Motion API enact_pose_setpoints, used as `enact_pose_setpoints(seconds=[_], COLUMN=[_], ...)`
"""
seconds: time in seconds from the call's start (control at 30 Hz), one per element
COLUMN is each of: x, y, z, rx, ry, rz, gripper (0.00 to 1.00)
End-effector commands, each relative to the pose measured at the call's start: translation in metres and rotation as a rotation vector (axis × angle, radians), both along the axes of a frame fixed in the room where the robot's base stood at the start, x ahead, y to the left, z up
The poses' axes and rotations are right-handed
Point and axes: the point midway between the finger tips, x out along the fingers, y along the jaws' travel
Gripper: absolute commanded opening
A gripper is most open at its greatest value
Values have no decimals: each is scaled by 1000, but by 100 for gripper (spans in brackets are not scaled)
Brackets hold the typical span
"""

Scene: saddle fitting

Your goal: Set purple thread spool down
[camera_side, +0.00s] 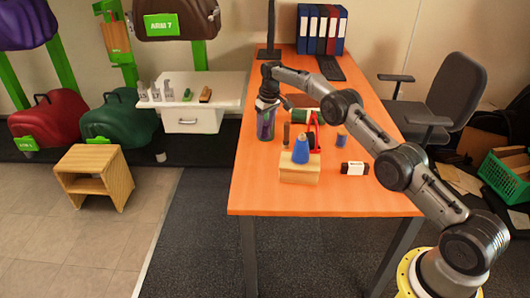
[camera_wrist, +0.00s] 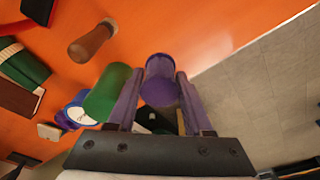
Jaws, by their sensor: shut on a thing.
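The purple thread spool (camera_wrist: 160,80) is between the two fingers of my gripper (camera_wrist: 158,98) in the wrist view. My gripper (camera_side: 267,100) is shut on it. In the side view, my gripper points down near the left edge of the orange table (camera_side: 330,190), and purple shows in the cluster below it. I cannot tell whether the spool touches the table. A green cylinder (camera_wrist: 108,92) stands close beside the left finger in the wrist view.
A brown peg-like thing (camera_wrist: 93,42) is close by. A wooden block with a blue cone (camera_side: 300,150), a red thing (camera_side: 314,133), a small blue spool (camera_side: 341,140) and a black-and-white box (camera_side: 354,168) are on the table. The front table area is clear.

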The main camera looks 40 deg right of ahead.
Motion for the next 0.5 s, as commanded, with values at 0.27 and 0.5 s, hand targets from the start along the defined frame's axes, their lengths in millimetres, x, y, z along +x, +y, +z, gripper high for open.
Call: enact_pose_setpoints(seconds=[0.27, 0.5], x=[0, -1], y=[-1, 0], z=[-35, -62], rx=[0, 1], ry=[1, 4], rz=[-1, -1], gripper=[0, 0])
